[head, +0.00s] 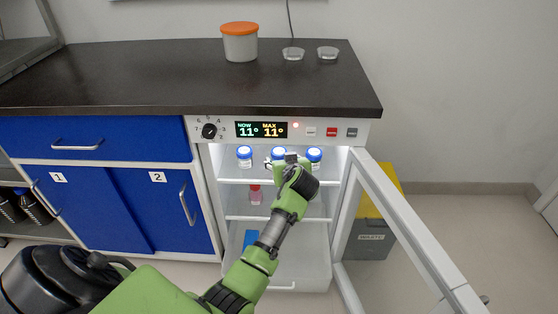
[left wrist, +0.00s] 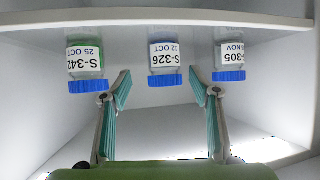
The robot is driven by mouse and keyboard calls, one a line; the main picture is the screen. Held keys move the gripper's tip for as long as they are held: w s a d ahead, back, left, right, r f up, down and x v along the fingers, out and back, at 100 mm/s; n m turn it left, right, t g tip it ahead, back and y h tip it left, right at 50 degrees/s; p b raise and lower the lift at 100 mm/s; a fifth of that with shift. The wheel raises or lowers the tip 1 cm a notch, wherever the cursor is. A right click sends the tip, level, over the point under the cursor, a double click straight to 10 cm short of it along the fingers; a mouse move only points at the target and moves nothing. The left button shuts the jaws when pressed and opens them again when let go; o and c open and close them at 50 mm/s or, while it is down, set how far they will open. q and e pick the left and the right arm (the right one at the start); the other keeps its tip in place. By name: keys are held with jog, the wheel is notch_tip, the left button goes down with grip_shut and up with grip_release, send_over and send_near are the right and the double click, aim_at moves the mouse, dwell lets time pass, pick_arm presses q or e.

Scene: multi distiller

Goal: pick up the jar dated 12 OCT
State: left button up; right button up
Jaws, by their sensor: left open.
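The jar dated 12 OCT, labelled S-326, (left wrist: 165,58) is the middle one of three blue-capped jars on the fridge's top shelf. The wrist view shows it upside down. In the head view its blue cap (head: 278,152) shows partly behind my left gripper. My left gripper (head: 289,162) is open and empty inside the fridge opening. In the left wrist view its two fingers (left wrist: 160,82) are spread on either side of the middle jar's cap, with no visible contact. My right gripper is not in view.
Jar S-342 dated 25 OCT (left wrist: 87,60) and jar S-305 dated NOV (left wrist: 228,55) stand close on either side. A red-capped bottle (head: 255,196) stands on the lower shelf (head: 232,217). The open fridge door (head: 400,215) stands at the right.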

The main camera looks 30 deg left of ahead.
aim_at(280, 158)
pick_arm(q)
jog(key=shift+s+a+b+x, duration=0.1)
jog(key=shift+b+x, duration=0.3)
jog(key=shift+x, duration=0.95)
jog(key=shift+s+a+b+x, duration=0.15)
jog(key=shift+b+x, duration=0.2)
jog(key=shift+x, duration=0.95)
jog(key=c, duration=1.2)
